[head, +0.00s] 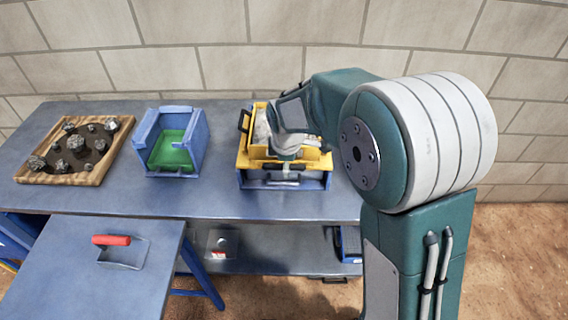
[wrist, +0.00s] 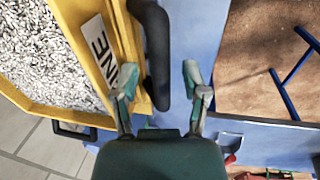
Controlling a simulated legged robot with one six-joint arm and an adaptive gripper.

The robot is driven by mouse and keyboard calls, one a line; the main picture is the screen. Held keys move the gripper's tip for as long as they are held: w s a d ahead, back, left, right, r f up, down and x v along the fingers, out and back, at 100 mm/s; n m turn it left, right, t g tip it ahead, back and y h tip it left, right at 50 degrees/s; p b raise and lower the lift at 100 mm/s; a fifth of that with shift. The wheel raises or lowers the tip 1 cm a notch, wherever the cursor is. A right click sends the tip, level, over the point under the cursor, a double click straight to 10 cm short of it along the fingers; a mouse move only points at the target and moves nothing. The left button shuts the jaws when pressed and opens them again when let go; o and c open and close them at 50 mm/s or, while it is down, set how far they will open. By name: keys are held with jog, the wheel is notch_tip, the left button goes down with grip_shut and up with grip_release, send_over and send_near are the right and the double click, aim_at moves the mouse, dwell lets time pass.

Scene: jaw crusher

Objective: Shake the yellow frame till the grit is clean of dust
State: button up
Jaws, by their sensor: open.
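The yellow frame (head: 243,158) sits on a blue box (head: 312,182) on the bench. In the wrist view, pale grey grit (wrist: 40,55) lies inside the frame (wrist: 73,117), beside a white label ending in "INE". A black handle (wrist: 153,50) stands along the frame's side. My gripper (wrist: 160,80) is open, with one finger on each side of the handle's near end; I cannot tell whether they touch it. In the head view, my gripper (head: 286,152) is over the front of the frame, and my arm hides its right part. Dust on the grit cannot be made out.
A blue bin with a green floor (head: 170,158) stands to the left. A wooden tray of dark rocks (head: 75,150) lies at far left. A red-handled tool (head: 112,240) lies on the lower front table. Bare bench (head: 222,185) separates the bin and the frame.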

jog(key=shift+a, duration=0.25)
jog(key=shift+a+r, duration=0.1)
jog(key=shift+r, duration=0.15)
notch_tip(320, 180, up, 11)
jog(key=s, duration=0.2)
jog(key=shift+s, duration=0.15)
